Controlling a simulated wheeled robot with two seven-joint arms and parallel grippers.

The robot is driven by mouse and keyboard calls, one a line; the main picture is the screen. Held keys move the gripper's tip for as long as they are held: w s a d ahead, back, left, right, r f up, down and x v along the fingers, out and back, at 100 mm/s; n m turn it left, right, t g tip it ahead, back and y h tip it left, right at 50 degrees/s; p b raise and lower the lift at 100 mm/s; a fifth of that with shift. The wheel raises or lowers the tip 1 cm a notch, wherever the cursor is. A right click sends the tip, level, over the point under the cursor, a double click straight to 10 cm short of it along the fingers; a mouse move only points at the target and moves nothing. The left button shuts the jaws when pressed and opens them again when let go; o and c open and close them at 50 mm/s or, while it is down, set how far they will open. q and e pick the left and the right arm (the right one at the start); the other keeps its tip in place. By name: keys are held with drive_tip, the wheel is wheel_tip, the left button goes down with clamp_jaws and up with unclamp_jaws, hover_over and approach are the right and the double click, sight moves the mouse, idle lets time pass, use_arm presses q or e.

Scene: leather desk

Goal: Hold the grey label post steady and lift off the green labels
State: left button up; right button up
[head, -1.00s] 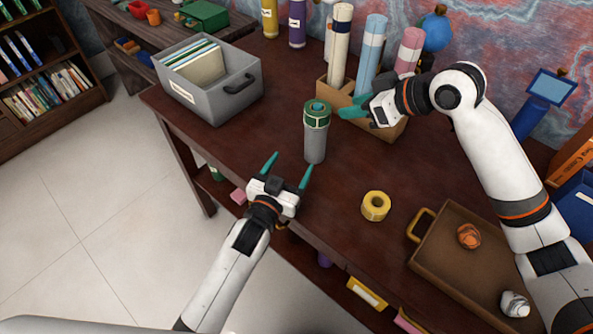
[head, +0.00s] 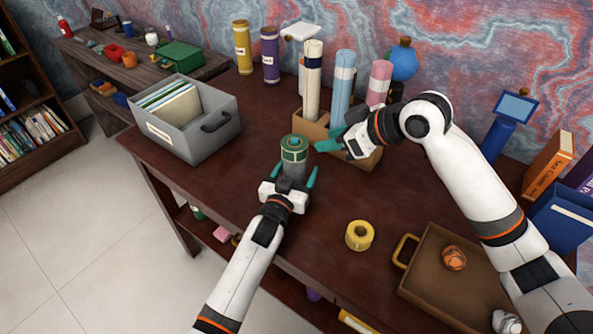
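The grey label post (head: 293,172) stands upright on the dark desk, with green labels (head: 294,149) around its top. My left gripper (head: 295,174) is low at the post from the front, one teal finger on each side of it. The fingers look spread about as wide as before, and I see no clear grip on the post. My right gripper (head: 328,143) is to the right of the green labels, apart from them, pointing left in front of the cardboard holder. Its teal fingers look apart and empty.
A cardboard holder (head: 312,123) with rolled tubes stands behind the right gripper. A grey file box (head: 195,140) is at the left. A yellow tape roll (head: 359,235) and a brown tray (head: 425,277) are at the front right. The desk between post and tape is clear.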

use_arm(q)
drive_tip(key=shift+w, duration=0.1)
drive_tip(key=shift+c, duration=0.5)
drive_tip(key=c, duration=1)
